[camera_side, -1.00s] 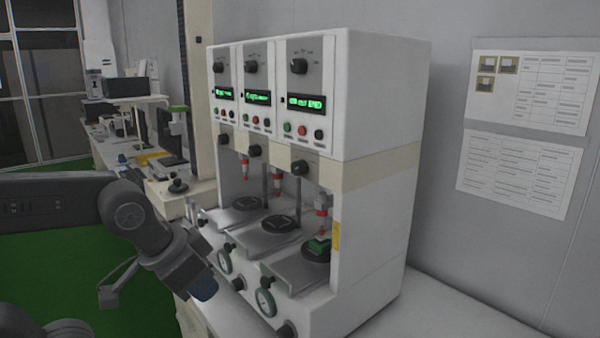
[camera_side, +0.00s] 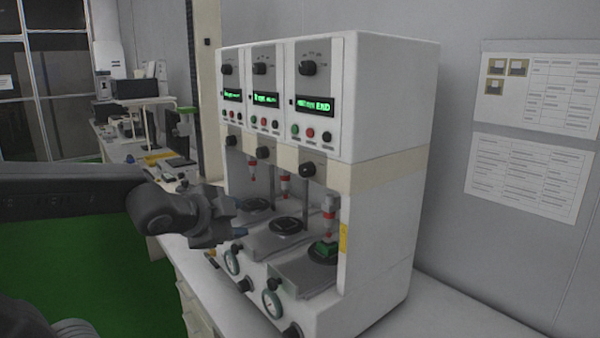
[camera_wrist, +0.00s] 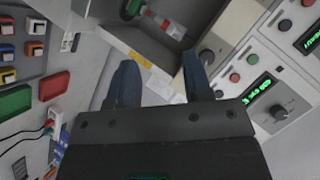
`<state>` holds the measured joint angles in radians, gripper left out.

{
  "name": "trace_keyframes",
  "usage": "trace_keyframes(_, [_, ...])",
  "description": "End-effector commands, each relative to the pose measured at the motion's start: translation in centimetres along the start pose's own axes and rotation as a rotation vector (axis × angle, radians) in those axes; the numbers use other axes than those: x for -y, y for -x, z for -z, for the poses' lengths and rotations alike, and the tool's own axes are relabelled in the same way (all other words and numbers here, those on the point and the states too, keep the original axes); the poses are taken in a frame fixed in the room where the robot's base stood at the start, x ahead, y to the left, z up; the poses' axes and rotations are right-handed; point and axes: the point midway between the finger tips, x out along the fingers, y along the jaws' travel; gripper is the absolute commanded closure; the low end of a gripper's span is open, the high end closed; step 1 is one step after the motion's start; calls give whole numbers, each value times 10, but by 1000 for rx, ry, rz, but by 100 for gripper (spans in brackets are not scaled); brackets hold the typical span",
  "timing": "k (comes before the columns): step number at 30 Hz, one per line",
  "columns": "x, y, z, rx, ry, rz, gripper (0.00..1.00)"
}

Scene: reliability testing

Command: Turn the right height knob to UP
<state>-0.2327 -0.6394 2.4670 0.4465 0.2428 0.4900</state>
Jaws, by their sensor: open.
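The white test machine (camera_side: 385,120) has three stations side by side. The knob also shows in the wrist view (camera_wrist: 207,57), just beyond the right fingertip. Its setting cannot be read. My gripper (camera_side: 239,219) is in front of the left stations, left of the right knob and lower. In the wrist view my gripper (camera_wrist: 160,76) has its blue fingers spread, with nothing between them.
Upper dials (camera_side: 308,68), green displays (camera_side: 314,105) and coloured buttons sit above the band. Gauges (camera_side: 271,304) stick out along the machine's lower front. The wrist view also shows a panel of coloured buttons (camera_wrist: 35,48) at left. Papers (camera_side: 535,90) hang on the right wall.

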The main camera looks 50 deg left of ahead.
Motion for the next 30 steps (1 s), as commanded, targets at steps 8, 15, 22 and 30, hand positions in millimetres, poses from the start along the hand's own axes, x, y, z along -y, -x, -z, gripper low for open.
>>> trace_keyframes(8, [56, -18, 18, -247, -786, 352, 40])
trace_keyframes(15, [58, -15, 27, -369, -1127, 471, 40])
trace_keyframes(22, [59, -26, 35, -387, -1159, 482, 40])
trace_keyframes(30, [65, -65, 59, -386, -1157, 477, 40])
